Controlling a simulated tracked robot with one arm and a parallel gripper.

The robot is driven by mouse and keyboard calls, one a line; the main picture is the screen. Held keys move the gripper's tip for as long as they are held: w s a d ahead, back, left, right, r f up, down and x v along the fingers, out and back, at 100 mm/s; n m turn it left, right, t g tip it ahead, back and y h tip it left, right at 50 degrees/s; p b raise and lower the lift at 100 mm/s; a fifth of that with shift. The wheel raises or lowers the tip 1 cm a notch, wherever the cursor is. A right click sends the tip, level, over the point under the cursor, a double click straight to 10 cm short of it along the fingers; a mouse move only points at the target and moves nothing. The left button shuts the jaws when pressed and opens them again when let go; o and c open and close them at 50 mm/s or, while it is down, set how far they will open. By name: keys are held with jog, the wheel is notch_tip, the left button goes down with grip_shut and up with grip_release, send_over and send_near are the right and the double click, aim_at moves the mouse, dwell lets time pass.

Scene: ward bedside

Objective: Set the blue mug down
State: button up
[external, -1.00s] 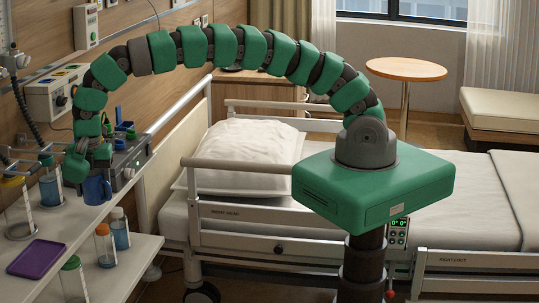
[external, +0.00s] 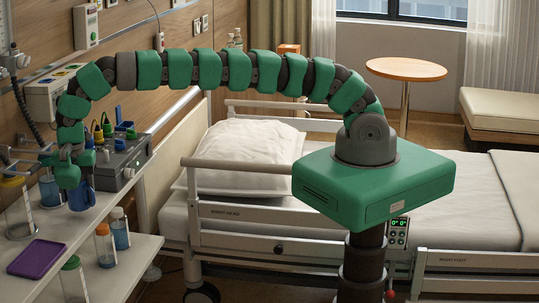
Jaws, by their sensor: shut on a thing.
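The blue mug (external: 82,198) is at the upper shelf by the wall, at the left of the external view. My gripper (external: 70,180) is shut on the mug and covers part of it. The mug looks upright, low over the shelf's right edge area. I cannot tell whether its base touches the shelf.
A blue-filled bottle (external: 50,190) stands close left of the mug, and a yellow-lidded jar (external: 16,215) is farther left. A purple tray (external: 38,258) lies on the shelf (external: 72,232) in front. A grey device (external: 124,162) stands behind right. Several bottles stand on the lower shelf.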

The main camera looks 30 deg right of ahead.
jog(key=shift+f, duration=1.3)
jog(key=shift+f, duration=0.1)
jog(key=o, duration=1.1)
notch_tip(320, 180, up, 10)
jog(key=shift+s+f, duration=0.1)
jog(key=shift+o, duration=0.5)
jog(key=shift+d+r, duration=0.1)
jog(key=shift+r, duration=1.1)
